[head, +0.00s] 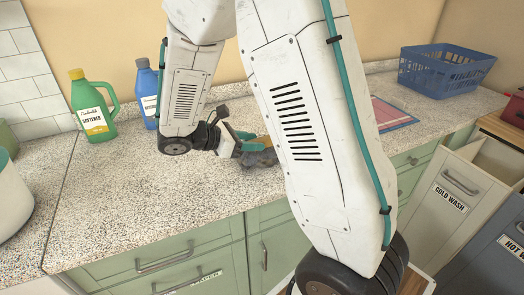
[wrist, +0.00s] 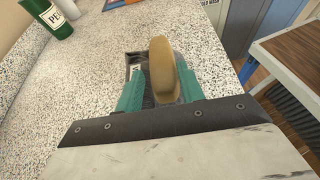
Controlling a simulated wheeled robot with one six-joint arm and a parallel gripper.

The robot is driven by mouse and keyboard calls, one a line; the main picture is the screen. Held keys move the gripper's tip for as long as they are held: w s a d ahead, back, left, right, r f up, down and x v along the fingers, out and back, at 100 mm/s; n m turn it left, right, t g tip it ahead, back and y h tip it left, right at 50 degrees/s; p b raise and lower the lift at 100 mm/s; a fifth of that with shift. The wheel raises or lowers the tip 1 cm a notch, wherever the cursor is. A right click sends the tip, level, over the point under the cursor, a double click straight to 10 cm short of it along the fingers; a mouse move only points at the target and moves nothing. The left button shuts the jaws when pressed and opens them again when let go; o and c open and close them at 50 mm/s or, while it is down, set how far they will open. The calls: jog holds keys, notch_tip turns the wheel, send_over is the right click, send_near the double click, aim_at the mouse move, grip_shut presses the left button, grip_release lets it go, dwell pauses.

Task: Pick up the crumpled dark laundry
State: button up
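A dark grey crumpled lump (head: 262,157), which looks like the laundry, lies on the speckled countertop, partly hidden behind my arm. My gripper (head: 246,141) is low over the counter right at the lump, its teal fingers against or just above it. In the wrist view the two teal fingers (wrist: 160,88) stand apart. A tan, rounded upright thing (wrist: 164,70) shows between them, nearer the right finger; I cannot tell what it is. A dark strip shows between it and the left finger. I see no clear grip on the laundry.
A green softener bottle (head: 92,107) and a blue detergent bottle (head: 147,93) stand at the back left. A bin labelled cold wash (head: 450,200) stands beyond the counter.

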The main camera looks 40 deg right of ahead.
aim_at(274, 142)
jog(key=x, duration=0.5)
jog(key=shift+s+d+r, duration=0.15)
jog(key=shift+s+d, duration=0.1)
jog(key=shift+d, duration=0.1)
grip_shut()
